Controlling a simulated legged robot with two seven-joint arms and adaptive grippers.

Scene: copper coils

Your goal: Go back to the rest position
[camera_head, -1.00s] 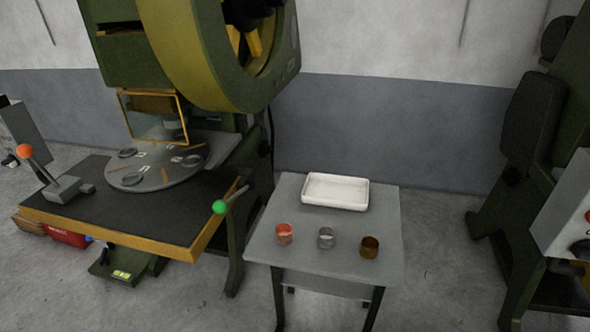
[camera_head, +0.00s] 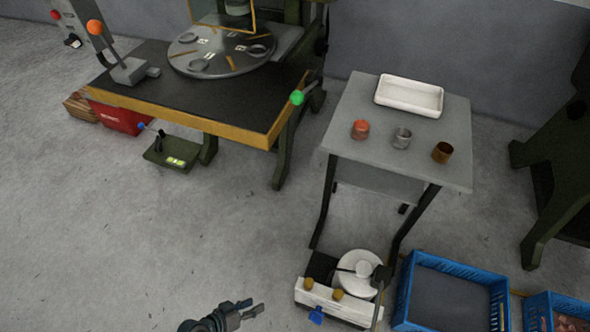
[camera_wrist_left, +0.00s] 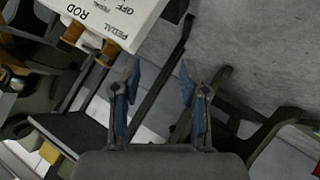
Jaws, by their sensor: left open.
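My left gripper (camera_head: 256,307) shows at the bottom of the head view, above the concrete floor. It is open and empty, apart from the table. In the left wrist view its two fingers (camera_wrist_left: 158,75) stand apart with nothing between them. My right gripper is not in view. On a small grey table (camera_head: 345,135) stand a copper-red coil (camera_head: 360,130), a silver-grey coil (camera_head: 401,138) and a brown coil (camera_head: 442,152), in a row near the front edge. A white tray (camera_head: 408,95) lies behind them on the same table.
A press bench (camera_head: 150,70) with a round plate (camera_head: 222,52) stands at the upper left. Below the table are a white device (camera_head: 335,300) and a blue crate (camera_head: 458,285); another blue crate (camera_head: 540,310) is at the right. The floor at left is clear.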

